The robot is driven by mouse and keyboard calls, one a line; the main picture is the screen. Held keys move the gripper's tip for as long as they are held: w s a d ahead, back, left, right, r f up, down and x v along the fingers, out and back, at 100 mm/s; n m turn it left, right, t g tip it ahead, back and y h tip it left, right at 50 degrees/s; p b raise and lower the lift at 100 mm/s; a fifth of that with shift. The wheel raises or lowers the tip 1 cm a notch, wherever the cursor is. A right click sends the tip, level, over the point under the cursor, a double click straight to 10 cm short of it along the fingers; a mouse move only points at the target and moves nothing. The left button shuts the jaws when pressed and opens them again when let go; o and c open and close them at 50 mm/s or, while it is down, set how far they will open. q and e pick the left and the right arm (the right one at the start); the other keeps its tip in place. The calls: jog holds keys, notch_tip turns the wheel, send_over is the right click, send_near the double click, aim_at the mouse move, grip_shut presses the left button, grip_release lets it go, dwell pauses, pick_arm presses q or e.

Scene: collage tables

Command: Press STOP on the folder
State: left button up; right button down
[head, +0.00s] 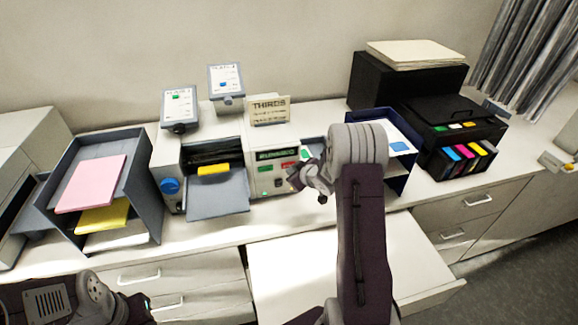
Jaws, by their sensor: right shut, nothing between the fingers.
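The folder (258,188) is a pale machine in the middle of the counter, with a grey tray (217,195) at its front left. Its front panel has a lit green display (278,154), a red button (290,165) and small green buttons. The lettering on the red button is too small to read. My right gripper (296,180) is shut and empty, just in front of the panel's right side, below the red button. I cannot tell whether it touches the panel. My left arm shows at the bottom left; its gripper (135,310) is partly cut off by the frame's edge.
A grey paper rack (152,215) with pink and yellow sheets stands left of the folder. A "THIRDS" sign (269,110) stands behind. An open drawer (285,275) juts out below.

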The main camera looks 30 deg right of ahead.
jog(key=shift+w+d, duration=0.1)
jog(key=shift+w, duration=0.35)
dwell(0.5)
dwell(0.3)
jog(key=shift+s+a, duration=0.2)
jog(key=shift+s, duration=0.7)
jog(key=s+b, duration=0.1)
jog(key=s, duration=0.1)
jog(key=s+a, duration=0.1)
jog(key=s, duration=0.1)
jog(key=shift+s+b, duration=0.4)
